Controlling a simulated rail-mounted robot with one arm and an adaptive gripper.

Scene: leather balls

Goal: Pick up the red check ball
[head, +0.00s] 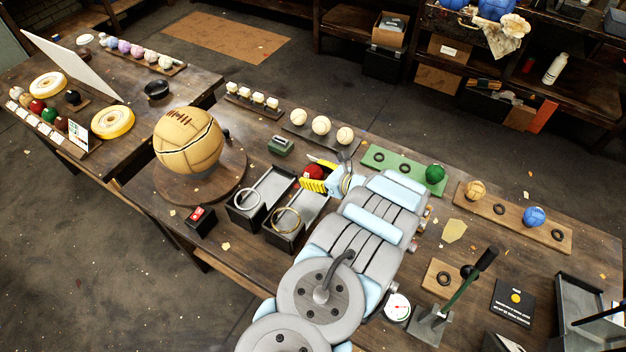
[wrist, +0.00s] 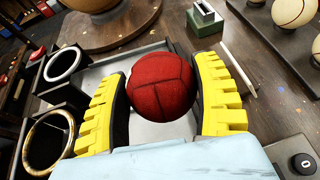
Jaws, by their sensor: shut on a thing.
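The red check ball (wrist: 161,86) is a red ball with dark seam lines, between the yellow fingers of my gripper (wrist: 164,100) in the wrist view. The fingers press on its left and right sides. In the head view the red ball (head: 314,172) shows only in part, with my gripper (head: 324,177) around it and my arm hiding the rest.
A large tan ball (head: 188,140) stands on a round wooden turntable (head: 180,187) to the left. Cream balls (head: 321,125) sit on a dark board behind. A green ball (head: 435,174) and a blue ball (head: 535,217) rest on boards to the right. A small green block (head: 281,145) stands behind the trays.

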